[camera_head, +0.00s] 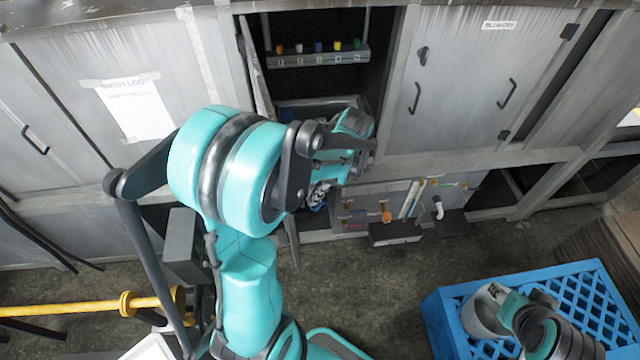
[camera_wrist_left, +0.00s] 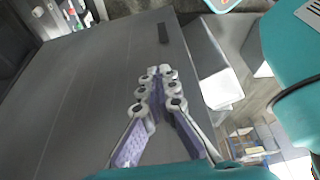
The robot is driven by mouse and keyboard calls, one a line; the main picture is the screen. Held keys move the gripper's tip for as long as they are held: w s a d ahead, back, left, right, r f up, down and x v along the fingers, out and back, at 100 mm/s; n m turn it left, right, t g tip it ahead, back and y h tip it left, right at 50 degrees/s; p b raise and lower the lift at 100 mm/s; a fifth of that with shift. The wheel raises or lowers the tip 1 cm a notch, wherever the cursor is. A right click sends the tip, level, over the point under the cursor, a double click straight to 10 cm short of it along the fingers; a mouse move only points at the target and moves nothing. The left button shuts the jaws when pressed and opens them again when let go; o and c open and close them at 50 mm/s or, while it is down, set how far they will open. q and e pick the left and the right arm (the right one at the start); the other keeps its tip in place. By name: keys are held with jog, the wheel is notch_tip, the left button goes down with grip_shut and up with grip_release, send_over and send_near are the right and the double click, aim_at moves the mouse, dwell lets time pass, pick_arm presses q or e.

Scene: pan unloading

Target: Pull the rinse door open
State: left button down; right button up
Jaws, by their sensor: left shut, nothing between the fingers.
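The rinse door (camera_head: 256,70) stands swung out from the middle cabinet, seen nearly edge-on in the head view, with the dark inside of the cabinet showing to its right. In the left wrist view a broad grey panel (camera_wrist_left: 85,95), which looks like this door, fills the left half. My left gripper (camera_wrist_left: 157,75) is shut and empty in front of the panel; I cannot tell whether it touches it. In the head view my left arm hides most of the door's lower part. My right gripper (camera_head: 530,318) is over the blue crate, its fingers unclear.
Inside the opening is a rack (camera_head: 318,60) with coloured pieces. A closed door with a label (camera_head: 480,75) is to the right, and a door with a wash log sheet (camera_head: 132,105) to the left. A blue crate (camera_head: 437,318) holds a pale round vessel (camera_head: 480,315). A yellow bar (camera_head: 70,308) lies lower left.

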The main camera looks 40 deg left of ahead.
pick_arm(q)
jog(key=s+a, duration=0.1)
jog(key=s+a+f, duration=0.1)
jog(key=s, duration=0.1)
jog(key=shift+s+a+f, duration=0.15)
jog(key=shift+s+a, duration=0.1)
jog(key=shift+a, duration=0.05)
jog(key=shift+s, duration=0.1)
jog(key=s+a+m+t+y, duration=0.1)
jog(key=s+a+m, duration=0.3)
jog(key=s+a, duration=1.2)
jog(key=shift+a+m, duration=0.4)
jog(key=shift+a, duration=0.05)
jog(key=shift+w+d, duration=0.1)
